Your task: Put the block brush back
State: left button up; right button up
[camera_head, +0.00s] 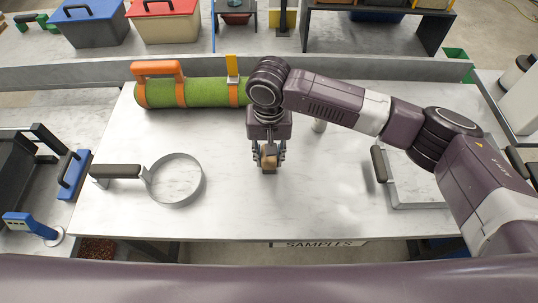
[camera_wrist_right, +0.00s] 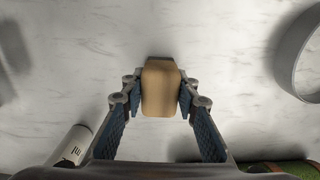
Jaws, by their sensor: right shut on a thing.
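The block brush (camera_head: 269,163) is a small tan wooden block near the middle of the white table. My right gripper (camera_head: 269,156) points down and is shut on it, with one finger on each side. In the right wrist view the tan block (camera_wrist_right: 160,88) sits between the two fingertips of my right gripper (camera_wrist_right: 160,92). A thin dark strip shows at its far edge; its bristles are not clearly seen. I cannot tell whether the brush touches the table (camera_head: 225,215) or is just above it. My left gripper is not in view.
A metal ring with a dark handle (camera_head: 175,180) lies left of the gripper. A green turf roll with orange straps (camera_head: 205,93) lies behind. A white cylinder (camera_wrist_right: 72,145) stands behind the gripper. A dark-handled metal frame (camera_head: 415,190) lies right. The front middle is clear.

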jog(key=o, duration=1)
jog(key=shift+f, duration=0.1)
notch_tip(320, 180, up, 12)
jog(key=shift+r+b, duration=0.15)
jog(key=shift+b, duration=0.85)
